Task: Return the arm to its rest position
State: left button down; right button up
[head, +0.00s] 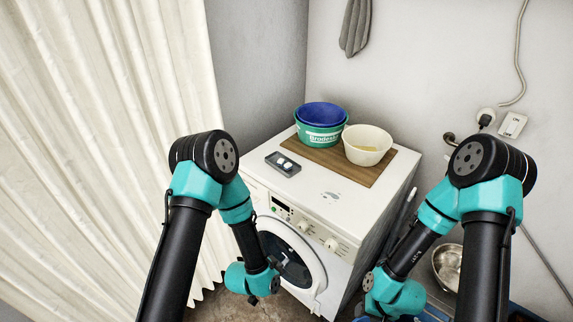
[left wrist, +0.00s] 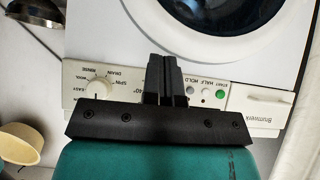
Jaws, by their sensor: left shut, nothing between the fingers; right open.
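My left arm reaches down in front of the washing machine (head: 340,215). My left gripper (head: 290,265) is before the round door in the head view. In the left wrist view its two black fingers (left wrist: 165,80) are together with nothing between them, in front of the machine's control panel (left wrist: 240,102). My right arm's teal wrist (head: 397,297) hangs low at the right of the machine. My right gripper's fingers do not show in the head view.
On the machine top are a wooden board (head: 375,172), a blue basin (head: 322,113) in a green one (head: 318,137), a cream bowl (head: 368,152) and a soap dish (head: 283,164). A metal bowl (head: 450,262) is at the right. A curtain (head: 90,130) hangs at the left.

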pick_arm(q)
jog(key=s+a+f+n+g+y, duration=0.1)
jog(key=s+a+n+g+y, duration=0.1)
jog(key=s+a+n+g, duration=0.4)
jog(key=s+a+n, duration=0.3)
jog(key=s+a, duration=0.4)
jog(key=a, duration=0.3)
jog(key=shift+s+n, duration=0.15)
jog(key=shift+n, duration=0.15)
dwell(1.4)
